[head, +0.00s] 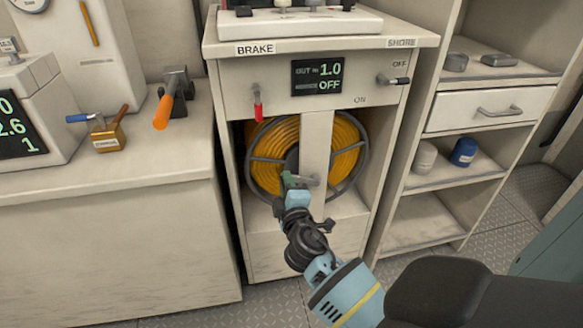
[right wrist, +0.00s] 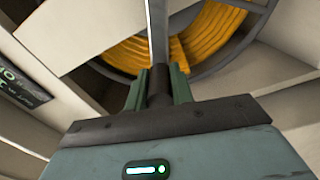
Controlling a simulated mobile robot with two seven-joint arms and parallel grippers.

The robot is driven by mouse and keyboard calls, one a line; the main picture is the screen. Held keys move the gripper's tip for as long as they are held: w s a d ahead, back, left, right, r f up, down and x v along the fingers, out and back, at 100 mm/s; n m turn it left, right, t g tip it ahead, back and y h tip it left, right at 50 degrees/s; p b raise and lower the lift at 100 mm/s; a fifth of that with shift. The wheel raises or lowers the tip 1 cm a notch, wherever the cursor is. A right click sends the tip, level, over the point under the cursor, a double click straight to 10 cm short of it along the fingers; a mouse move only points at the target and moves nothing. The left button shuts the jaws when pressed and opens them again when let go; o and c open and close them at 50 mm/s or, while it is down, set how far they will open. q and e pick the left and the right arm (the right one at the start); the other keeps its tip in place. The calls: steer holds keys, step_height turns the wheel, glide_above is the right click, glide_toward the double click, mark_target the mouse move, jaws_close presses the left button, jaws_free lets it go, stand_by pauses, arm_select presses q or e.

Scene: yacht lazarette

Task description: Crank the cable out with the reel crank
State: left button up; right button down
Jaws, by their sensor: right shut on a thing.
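The cable reel (head: 265,150), wound with orange-yellow cable, sits inside the white cabinet behind a pale upright post. My right gripper (head: 298,182) is at the reel's lower front. In the right wrist view its two green fingers (right wrist: 158,88) are shut on the dark round grip of the reel crank (right wrist: 157,85). The crank's grey metal arm (right wrist: 159,35) runs up from the grip in front of the cable. In the head view the gripper hides most of the crank. The display (head: 317,77) reads OUT 1.0 and OFF. My left gripper is not in view.
A red-handled brake lever (head: 258,104) hangs on the cabinet front under the BRAKE label. The shore switch (head: 393,80) sits at the right, between OFF and ON marks. A bench (head: 100,185) stands left, an open shelf unit (head: 500,112) right.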

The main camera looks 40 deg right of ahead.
step_height(320, 180, down, 6)
steer(key=n+b, duration=0.1)
steer(key=n, duration=0.7)
steer(key=shift+f+n+b, duration=0.25)
steer(key=shift+n+b, duration=0.05)
steer(key=shift+w, duration=0.1)
steer(key=c, duration=1.2)
jaws_free()
steer(key=shift+c, duration=0.2)
steer(key=shift+f, duration=0.15)
